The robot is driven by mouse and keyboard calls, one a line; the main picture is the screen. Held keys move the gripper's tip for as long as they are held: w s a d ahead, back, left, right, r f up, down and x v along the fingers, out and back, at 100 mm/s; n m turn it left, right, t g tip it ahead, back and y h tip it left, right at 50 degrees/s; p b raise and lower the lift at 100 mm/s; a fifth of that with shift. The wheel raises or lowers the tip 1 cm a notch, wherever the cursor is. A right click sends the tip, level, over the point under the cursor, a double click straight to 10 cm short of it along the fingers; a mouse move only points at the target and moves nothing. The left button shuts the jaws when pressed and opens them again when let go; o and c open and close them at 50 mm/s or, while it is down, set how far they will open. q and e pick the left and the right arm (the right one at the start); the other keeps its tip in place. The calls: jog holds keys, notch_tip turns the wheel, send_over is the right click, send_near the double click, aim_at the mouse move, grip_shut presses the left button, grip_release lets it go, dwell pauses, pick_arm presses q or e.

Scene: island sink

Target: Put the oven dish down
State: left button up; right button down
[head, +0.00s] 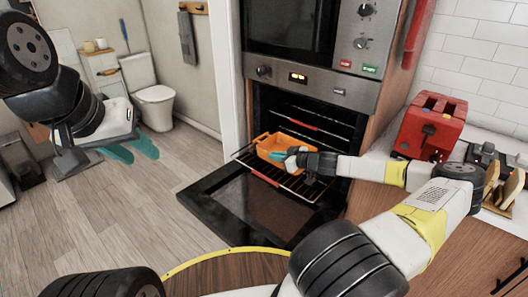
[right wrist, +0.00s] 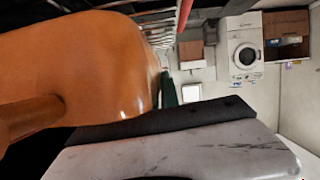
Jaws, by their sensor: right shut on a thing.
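The orange oven dish (head: 268,143) is at the pulled-out wire rack (head: 300,186) of the open oven. It looks roughly level; whether its base touches the rack I cannot tell. My right gripper (head: 278,156) is shut on the dish at its near right side. In the right wrist view the dish (right wrist: 80,65) fills the upper left, close to the camera, and the fingers are mostly hidden. My left gripper (head: 132,150) hangs empty at the left over the floor, its teal fingers apart, far from the dish.
The oven door (head: 235,205) is folded down below the rack. A red toaster (head: 430,125) and a rack holding bread slices (head: 508,188) stand on the right counter. A round wooden top (head: 225,272) is in the foreground. The floor (head: 130,215) at left is clear.

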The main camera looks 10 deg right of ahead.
aim_at(267, 161)
jog(key=shift+w+a, duration=0.3)
jog(key=shift+w, duration=0.25)
jog(key=shift+w+a+f, duration=0.1)
jog(key=shift+w+f, duration=0.1)
jog(key=shift+f, duration=1.55)
jog(key=shift+f, duration=0.1)
jog(key=c, duration=1.6)
grip_release()
jog(key=shift+f, duration=0.1)
